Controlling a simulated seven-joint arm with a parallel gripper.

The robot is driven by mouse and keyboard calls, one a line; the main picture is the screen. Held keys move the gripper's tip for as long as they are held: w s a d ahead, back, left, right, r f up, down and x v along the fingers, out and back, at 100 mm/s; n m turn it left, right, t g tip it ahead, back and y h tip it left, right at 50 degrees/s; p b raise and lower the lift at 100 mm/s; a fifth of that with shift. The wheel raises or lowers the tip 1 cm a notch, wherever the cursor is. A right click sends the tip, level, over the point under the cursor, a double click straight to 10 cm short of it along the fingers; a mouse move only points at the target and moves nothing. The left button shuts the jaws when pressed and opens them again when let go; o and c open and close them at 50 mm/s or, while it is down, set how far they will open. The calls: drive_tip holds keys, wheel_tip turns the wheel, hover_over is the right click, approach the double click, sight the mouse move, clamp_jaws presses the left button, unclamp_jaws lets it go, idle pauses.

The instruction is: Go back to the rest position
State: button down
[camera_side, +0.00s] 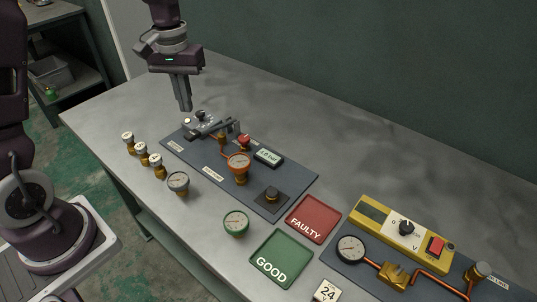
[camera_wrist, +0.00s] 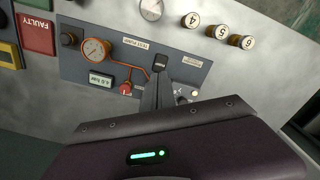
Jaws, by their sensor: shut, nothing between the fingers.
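My gripper (camera_side: 185,107) is shut and empty. It points down in the air above the left end of the blue-grey test pump board (camera_side: 295,198), over the grey clamp-like fixture (camera_side: 203,124). In the wrist view the shut fingers (camera_wrist: 158,82) reach toward a black part (camera_wrist: 162,60) at the end of the board. Contact with it cannot be told from that view. An orange gauge (camera_side: 239,163) stands on the board, and it also shows in the wrist view (camera_wrist: 96,50).
Several brass fittings (camera_side: 142,152) stand left of the board. Two loose gauges, grey (camera_side: 178,182) and green (camera_side: 236,222), stand in front. A red FAULTY tray (camera_side: 313,219), a green GOOD tray (camera_side: 281,259) and a yellow unit (camera_side: 375,209) lie right. The table behind is clear.

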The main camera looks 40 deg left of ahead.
drive_tip(key=s+d+r+m+t, duration=0.3)
drive_tip(key=s+d+r, duration=0.6)
drive_tip(key=s+r, duration=0.2)
drive_tip(key=s+d+m+t, duration=0.2)
drive_tip(key=s+d+m, duration=0.1)
drive_tip(key=s, duration=0.6)
drive_tip(key=shift+s+t, duration=0.3)
drive_tip(key=shift+s, duration=0.1)
drive_tip(key=shift+d+f, duration=0.1)
